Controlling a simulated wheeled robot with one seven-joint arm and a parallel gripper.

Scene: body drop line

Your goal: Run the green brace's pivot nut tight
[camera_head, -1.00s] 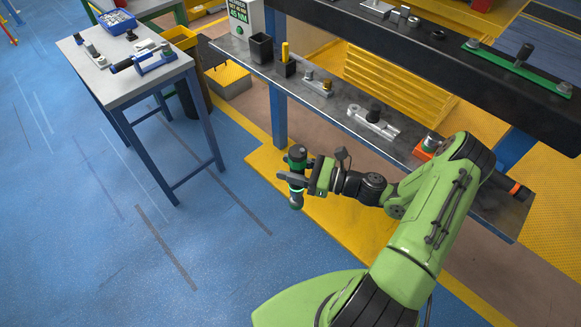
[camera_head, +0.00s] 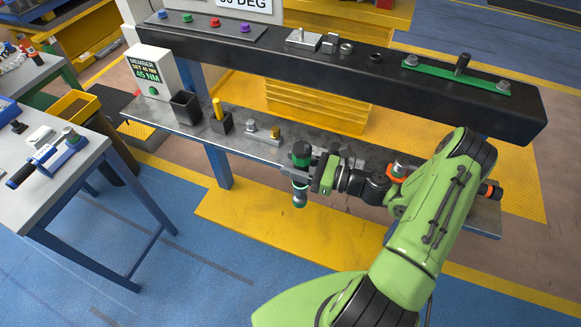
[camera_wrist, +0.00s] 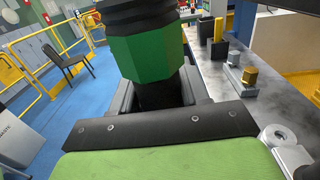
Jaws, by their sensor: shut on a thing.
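The green brace (camera_head: 440,78) is a flat bar on top of the black beam at upper right, with a bolt at each end. A dark pivot stud or nut (camera_head: 462,64) stands up near its middle; its seating is too small to tell. My gripper (camera_head: 312,178) is shut on a black-and-green power tool (camera_head: 300,156), held roughly upright in front of the lower shelf, left of and below the brace. In the wrist view the tool's green body (camera_wrist: 146,55) stands between the black jaws and hides much behind it. The brace is not in the wrist view.
The black beam (camera_head: 330,62) runs above a grey shelf (camera_head: 185,130). The shelf carries a 45 NM sign box (camera_head: 151,72), dark holders (camera_head: 186,107) and metal parts (camera_head: 263,131). A grey table (camera_head: 70,180) stands at left. Floor in front is clear.

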